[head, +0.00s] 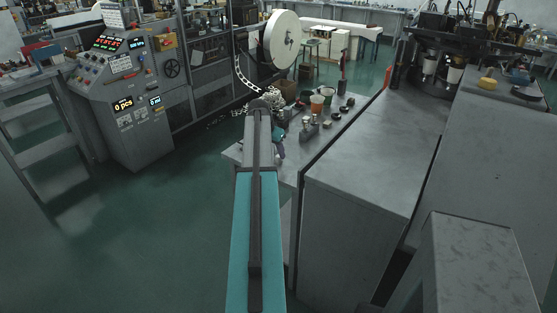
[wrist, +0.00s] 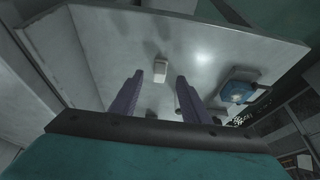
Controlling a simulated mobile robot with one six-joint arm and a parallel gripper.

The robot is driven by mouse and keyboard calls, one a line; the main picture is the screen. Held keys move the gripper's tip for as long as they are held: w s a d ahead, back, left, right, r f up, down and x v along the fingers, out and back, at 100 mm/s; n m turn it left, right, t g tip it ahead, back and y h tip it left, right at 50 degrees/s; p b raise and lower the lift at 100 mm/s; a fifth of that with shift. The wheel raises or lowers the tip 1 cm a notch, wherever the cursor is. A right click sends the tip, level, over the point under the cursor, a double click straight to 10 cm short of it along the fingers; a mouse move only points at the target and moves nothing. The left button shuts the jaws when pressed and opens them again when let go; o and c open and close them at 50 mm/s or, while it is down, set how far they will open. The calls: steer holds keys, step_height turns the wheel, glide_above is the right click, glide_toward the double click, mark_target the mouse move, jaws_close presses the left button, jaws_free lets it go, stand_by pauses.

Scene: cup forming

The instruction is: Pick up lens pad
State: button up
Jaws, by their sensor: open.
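My gripper (wrist: 160,80) shows in the wrist view as two purple fingers standing apart, open, with nothing held between them. A small white block (wrist: 161,70) is on the grey table beyond the fingertips, lined up with the gap between them. A blue, squarish object with a pale round middle (wrist: 238,93) is to the right of the fingers, apart from them. I cannot tell for certain which of these is the lens pad. In the head view my arm hides much of the gripper and the table's left end.
The grey worktable (head: 310,158) carries an orange-rimmed cup (head: 317,104), a green container (head: 327,95) and several small items. A large grey cabinet (head: 370,170) stands close on its right. A control console (head: 125,85) stands at the left. The green floor between is clear.

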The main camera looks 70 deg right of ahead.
mark_target(278, 156)
steer(key=shift+p+x, duration=0.65)
steer(key=shift+x, duration=1.35)
jaws_close()
steer(key=shift+r, duration=0.1)
step_height(278, 156, up, 10)
steer(key=b, duration=0.3)
